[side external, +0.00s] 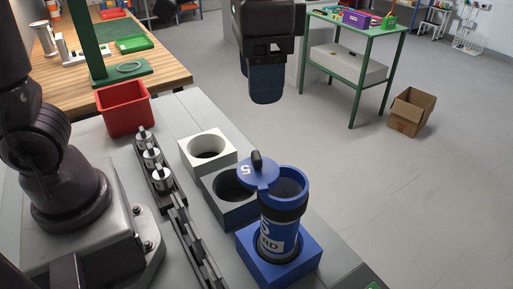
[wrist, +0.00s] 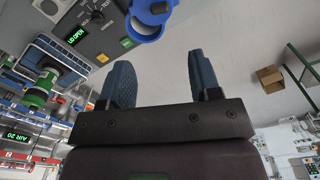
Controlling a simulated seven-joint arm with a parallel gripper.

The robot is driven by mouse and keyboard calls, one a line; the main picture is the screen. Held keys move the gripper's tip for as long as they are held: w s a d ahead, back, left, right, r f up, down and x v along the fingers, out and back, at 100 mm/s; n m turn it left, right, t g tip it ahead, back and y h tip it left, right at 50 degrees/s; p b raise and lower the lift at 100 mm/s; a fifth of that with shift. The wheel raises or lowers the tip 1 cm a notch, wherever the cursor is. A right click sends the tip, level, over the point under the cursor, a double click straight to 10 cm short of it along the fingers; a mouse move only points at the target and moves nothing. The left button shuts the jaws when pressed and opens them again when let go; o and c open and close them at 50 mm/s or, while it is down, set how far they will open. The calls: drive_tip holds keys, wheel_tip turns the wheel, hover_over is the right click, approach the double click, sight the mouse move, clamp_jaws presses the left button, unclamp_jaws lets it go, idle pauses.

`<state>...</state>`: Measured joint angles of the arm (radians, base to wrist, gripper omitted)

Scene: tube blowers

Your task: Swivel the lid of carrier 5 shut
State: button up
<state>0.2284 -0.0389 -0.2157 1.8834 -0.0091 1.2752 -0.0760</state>
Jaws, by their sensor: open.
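Carrier 5 (side external: 270,235) is a blue tube with a dark collar, standing upright in a blue square block (side external: 298,262). Its round blue lid (side external: 248,175), marked 5 and topped with a dark knob (side external: 257,160), is swung out to the left, so the tube's mouth is uncovered. In the wrist view a blue ring-shaped part, likely of the carrier (wrist: 148,30), shows at the top edge, partly cut off. My gripper (side external: 265,98) hangs in the air above and behind the carrier, apart from it. Its blue fingers (wrist: 160,70) are spread with nothing between them.
A white block (side external: 190,150) and a grey block (side external: 220,212), both with empty round holes, stand behind the carrier. A rack (side external: 153,165) of small metal cylinders and a red bin (side external: 124,108) are left. A panel display (wrist: 74,36) reads LID OPEN. Right of the bench is open floor.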

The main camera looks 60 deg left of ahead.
sight(257, 154)
drive_tip(key=f, duration=1.2)
drive_tip(key=shift+s+a+f, duration=0.15)
drive_tip(key=shift+s+f, duration=0.05)
drive_tip(key=shift+f, duration=0.05)
drive_tip(key=shift+c, duration=0.2)
drive_tip(key=c, duration=0.9)
